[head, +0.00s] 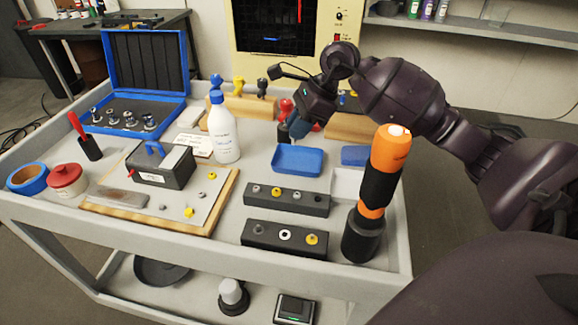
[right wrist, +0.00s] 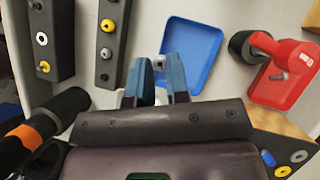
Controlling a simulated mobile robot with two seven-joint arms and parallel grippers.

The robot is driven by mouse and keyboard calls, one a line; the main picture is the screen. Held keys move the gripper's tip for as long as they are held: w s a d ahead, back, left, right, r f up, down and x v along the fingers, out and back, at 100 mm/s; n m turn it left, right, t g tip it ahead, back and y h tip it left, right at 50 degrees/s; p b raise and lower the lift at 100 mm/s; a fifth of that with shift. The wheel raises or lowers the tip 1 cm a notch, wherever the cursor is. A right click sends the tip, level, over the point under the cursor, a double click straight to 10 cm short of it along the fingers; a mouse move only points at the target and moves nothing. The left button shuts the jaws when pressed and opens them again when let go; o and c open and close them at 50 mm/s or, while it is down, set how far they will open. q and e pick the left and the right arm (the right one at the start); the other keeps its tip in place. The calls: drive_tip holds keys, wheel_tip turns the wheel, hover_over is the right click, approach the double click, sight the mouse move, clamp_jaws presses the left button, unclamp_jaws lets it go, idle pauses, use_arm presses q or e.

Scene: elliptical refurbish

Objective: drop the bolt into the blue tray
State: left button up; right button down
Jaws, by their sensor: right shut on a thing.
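The blue tray (head: 298,161) lies flat on the cart top, near its middle, and looks empty. It also shows in the right wrist view (right wrist: 204,48), just beyond my fingertips. My right gripper (head: 298,130) is above the cart at the tray's back edge in the head view. In the right wrist view, its blue-grey fingers (right wrist: 157,72) are shut on a small grey metal bolt (right wrist: 159,62), held at the tips. The bolt is too small to make out in the head view. My left gripper is out of view.
Two black blocks with fasteners (head: 286,199) (head: 284,238) lie in front of the tray. An orange-and-black driver (head: 384,165) stands at right, a white bottle (head: 223,130) at left.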

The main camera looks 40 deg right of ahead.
wheel_tip(320, 180, down, 2)
drive_tip(key=d+m, duration=0.1)
drive_tip(key=d, duration=0.1)
drive_tip(key=b, duration=0.3)
hover_over(302, 168)
drive_tip(key=shift+m+t, duration=0.4)
wheel_tip(302, 168, down, 5)
drive_tip(key=shift+s+r, duration=0.1)
drive_tip(key=shift+f, duration=0.6)
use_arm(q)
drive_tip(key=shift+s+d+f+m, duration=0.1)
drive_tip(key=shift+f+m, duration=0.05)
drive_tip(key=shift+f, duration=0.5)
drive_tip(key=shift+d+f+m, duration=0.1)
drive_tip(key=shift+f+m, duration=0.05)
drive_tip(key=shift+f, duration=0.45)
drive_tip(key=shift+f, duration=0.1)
use_arm(e)
drive_tip(key=c, duration=1)
unclamp_jaws()
